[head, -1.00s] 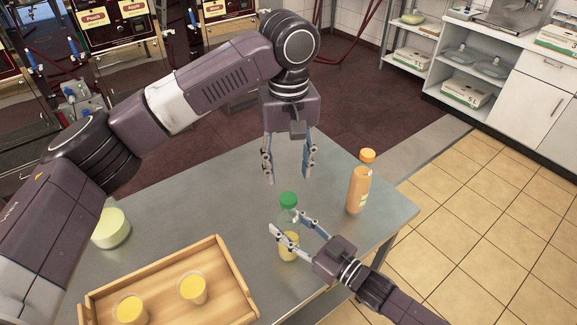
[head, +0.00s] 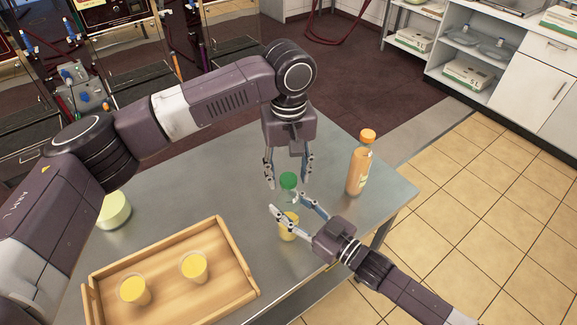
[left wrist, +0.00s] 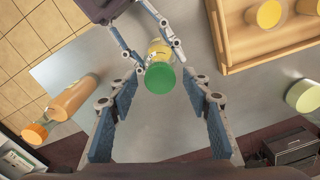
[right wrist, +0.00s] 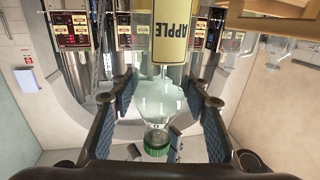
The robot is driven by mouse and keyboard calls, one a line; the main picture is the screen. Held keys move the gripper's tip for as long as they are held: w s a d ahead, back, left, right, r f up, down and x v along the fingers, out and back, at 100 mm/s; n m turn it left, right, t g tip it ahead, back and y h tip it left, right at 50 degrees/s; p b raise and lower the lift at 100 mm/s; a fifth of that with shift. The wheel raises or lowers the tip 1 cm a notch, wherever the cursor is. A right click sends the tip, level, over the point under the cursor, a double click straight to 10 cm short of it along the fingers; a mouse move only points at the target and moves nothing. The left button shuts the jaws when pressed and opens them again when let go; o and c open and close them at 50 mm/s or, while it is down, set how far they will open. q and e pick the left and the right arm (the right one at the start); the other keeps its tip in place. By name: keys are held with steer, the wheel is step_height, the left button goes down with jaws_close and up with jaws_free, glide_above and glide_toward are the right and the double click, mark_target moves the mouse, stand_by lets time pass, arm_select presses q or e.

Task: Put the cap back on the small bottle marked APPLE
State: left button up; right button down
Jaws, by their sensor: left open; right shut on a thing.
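The small bottle marked APPLE (right wrist: 168,30) stands upright on the table, with yellow juice low in it. It also shows in the head view (head: 289,228). The green cap (head: 288,180) sits at the top of its neck, and also shows in the right wrist view (right wrist: 155,148); whether it is screwed tight I cannot tell. My right gripper (head: 287,204) is shut on the bottle's upper body. My left gripper (head: 288,186) is open and points down, its fingers on either side of the cap. In the left wrist view the cap (left wrist: 160,77) lies between the fingers, apart from both.
A taller orange bottle (head: 358,170) with an orange cap stands to the right. A wooden tray (head: 237,255) with two glasses of yellow juice (head: 194,267) is at front left. A pale green container (head: 115,210) stands at the left. The table's right edge is near.

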arm_select(q)
jaws_close()
steer(key=m, duration=2.3)
steer(key=shift+m, duration=0.3)
steer(key=m, duration=0.4)
steer(key=shift+f, duration=0.1)
steer(key=shift+o, duration=0.3)
jaws_free()
